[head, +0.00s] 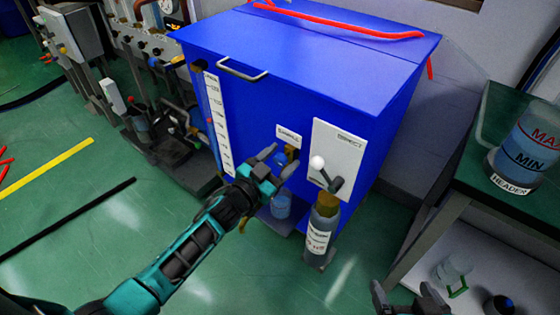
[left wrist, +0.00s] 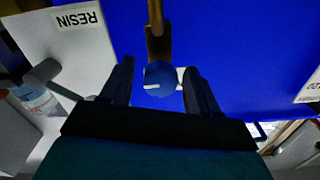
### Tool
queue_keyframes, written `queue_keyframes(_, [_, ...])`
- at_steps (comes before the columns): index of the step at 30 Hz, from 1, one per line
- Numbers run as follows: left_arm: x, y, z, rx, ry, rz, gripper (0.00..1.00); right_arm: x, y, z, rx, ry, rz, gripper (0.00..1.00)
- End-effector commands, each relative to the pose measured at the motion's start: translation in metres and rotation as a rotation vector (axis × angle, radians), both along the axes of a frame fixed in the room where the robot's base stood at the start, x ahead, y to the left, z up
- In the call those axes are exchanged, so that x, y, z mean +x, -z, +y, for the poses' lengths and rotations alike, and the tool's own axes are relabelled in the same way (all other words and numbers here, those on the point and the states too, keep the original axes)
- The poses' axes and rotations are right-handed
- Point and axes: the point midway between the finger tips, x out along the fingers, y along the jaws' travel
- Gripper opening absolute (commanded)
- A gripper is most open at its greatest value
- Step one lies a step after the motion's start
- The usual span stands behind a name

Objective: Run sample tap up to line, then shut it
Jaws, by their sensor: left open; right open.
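The sample tap (head: 291,153) sticks out of the front of the blue cabinet, under a small "SAMPLE" label (head: 288,135). In the left wrist view, its brass stem (left wrist: 156,42) ends at a round blue knob (left wrist: 160,76) with a white mark. My left gripper (head: 268,168) is open, with one finger on each side of the knob; I cannot tell whether they touch it. A small clear container (head: 281,206) stands on a ledge below the tap, partly hidden by the gripper; its line and level are unclear. My right gripper (head: 411,300) is open and empty at the bottom edge.
Right of the tap, a white panel (head: 350,137) carries a lever with a white ball (head: 317,162) above a labelled bottle (head: 319,232). A tall scale (head: 216,125) is on the cabinet's left. A header vessel (head: 527,150) stands on the right bench. Green floor is free in front.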

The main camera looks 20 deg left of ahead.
Motion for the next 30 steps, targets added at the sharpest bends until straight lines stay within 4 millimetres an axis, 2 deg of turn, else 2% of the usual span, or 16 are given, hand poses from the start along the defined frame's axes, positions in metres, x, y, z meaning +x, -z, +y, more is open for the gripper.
queue_keyframes(8, [0.0008, 0.0002, -0.0006, 0.000, 0.001, 0.001, 0.61, 0.0002, -0.0001, -0.0004, -0.002, -0.001, 0.000, 0.95])
queue_keyframes(25, [0.0008, -0.0006, -0.0005, 0.001, 0.001, -0.001, 0.06, 0.0001, 0.0000, -0.0014, -0.006, -0.004, -0.002, 0.95])
queue_keyframes(30, [0.0008, -0.0015, -0.0007, 0.021, 0.002, -0.010, 0.05, 0.0002, -0.0015, -0.0013, -0.006, -0.004, -0.002, 0.95])
